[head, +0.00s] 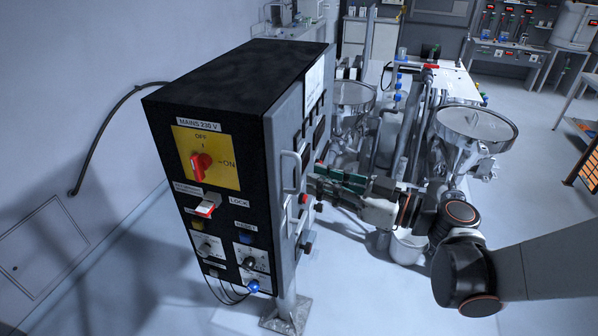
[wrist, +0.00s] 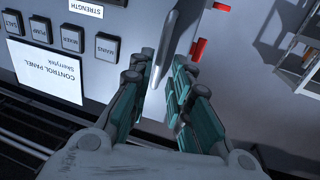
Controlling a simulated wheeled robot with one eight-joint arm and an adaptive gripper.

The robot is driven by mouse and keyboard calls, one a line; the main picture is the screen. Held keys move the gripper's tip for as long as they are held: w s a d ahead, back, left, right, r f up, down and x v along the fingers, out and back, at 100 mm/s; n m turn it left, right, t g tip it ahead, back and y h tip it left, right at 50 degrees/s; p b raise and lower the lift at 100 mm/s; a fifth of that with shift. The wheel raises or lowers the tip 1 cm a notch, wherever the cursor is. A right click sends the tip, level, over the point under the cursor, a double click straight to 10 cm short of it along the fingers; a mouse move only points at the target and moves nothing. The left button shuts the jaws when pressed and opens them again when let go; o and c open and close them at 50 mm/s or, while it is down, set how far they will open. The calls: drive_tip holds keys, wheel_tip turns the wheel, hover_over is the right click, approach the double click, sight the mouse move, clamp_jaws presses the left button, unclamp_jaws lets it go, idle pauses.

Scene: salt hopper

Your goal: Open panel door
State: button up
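The black control cabinet (head: 215,80) stands on a post left of centre in the head view. Its grey panel door (head: 318,105) is on the right-hand side and looks closed flush. A pale bar handle (head: 291,172) is on the door near the switch side. It shows in the wrist view (wrist: 180,35) as a slanted bar. My gripper (head: 313,187) is at the door beside the handle. In the wrist view my gripper (wrist: 162,75) has its green-padded fingers apart, with the handle's end between them. A gap shows on the right; contact on the left is unclear.
Steel hoppers (head: 475,125) and pipes stand behind my arm. A white bucket (head: 408,246) is below my gripper. Floor is clear at front left.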

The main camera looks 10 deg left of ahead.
sight(298, 189)
drive_tip(key=x, duration=0.5)
drive_tip(key=shift+w+a, duration=0.1)
drive_tip(key=shift+a, duration=0.25)
clamp_jaws()
